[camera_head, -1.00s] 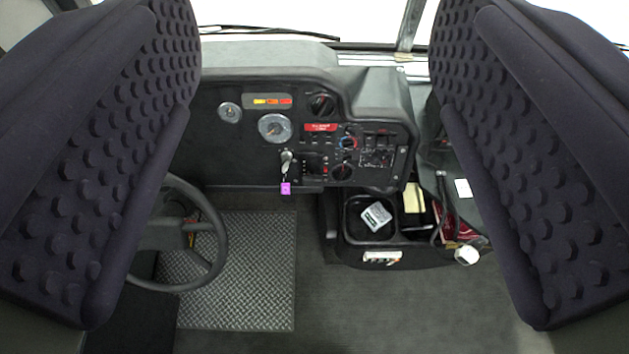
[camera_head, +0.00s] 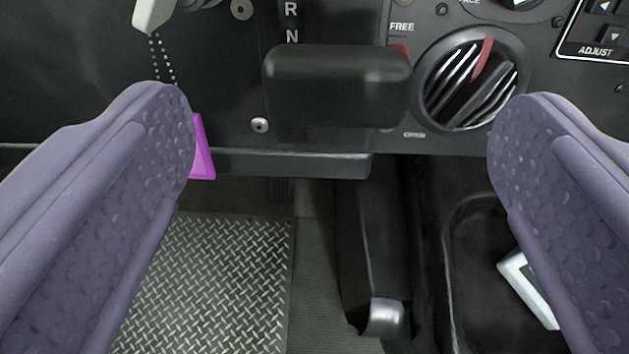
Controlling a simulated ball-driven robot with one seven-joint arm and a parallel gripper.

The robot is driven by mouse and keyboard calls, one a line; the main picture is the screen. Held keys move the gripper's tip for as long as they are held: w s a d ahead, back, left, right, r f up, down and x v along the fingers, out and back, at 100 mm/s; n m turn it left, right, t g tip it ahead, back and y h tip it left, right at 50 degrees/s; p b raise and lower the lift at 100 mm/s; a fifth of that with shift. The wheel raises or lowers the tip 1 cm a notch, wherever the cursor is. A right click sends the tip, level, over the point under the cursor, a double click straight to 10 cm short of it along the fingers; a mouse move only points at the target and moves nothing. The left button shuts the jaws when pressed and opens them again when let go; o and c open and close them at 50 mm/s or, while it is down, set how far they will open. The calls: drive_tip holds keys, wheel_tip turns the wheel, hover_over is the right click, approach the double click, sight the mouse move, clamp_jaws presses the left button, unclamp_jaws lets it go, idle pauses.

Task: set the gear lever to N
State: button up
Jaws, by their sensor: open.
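The gear lever (camera_head: 338,85) is a wide black knob on the dashboard's lower edge. The letters R and N show above it on a dark strip, with N just over the knob's top edge. The knob hides any marks beneath it, so I cannot tell its exact setting. My gripper (camera_head: 342,106) is open, with one purple studded finger left of the knob and one right. The fingers are well apart from the knob in the picture and hold nothing.
A round vented dial (camera_head: 470,78) sits right of the lever, partly near my right finger. A magenta key tag (camera_head: 202,150) hangs behind my left finger. A metal tread plate (camera_head: 215,280) lies on the floor. A dark tray (camera_head: 470,250) holds a pale box (camera_head: 528,285).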

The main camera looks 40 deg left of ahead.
sight(338, 66)
drive_tip(key=b+x, duration=0.2)
drive_tip(key=x, duration=0.5)
drive_tip(key=shift+w+f, duration=0.1)
drive_tip(key=shift+w, duration=0.05)
drive_tip(key=shift+a, duration=0.1)
drive_tip(key=c, duration=1.4)
drive_tip(key=r, duration=0.2)
drive_tip(key=w+r+p, duration=0.1)
drive_tip(key=shift+a+r, duration=0.3)
drive_tip(key=shift+f, duration=0.1)
drive_tip(key=o, duration=1.4)
drive_tip(key=p+v, duration=0.2)
drive_tip(key=v, duration=0.5)
drive_tip(key=shift+s+d, duration=0.15)
drive_tip(key=shift+s, duration=0.2)
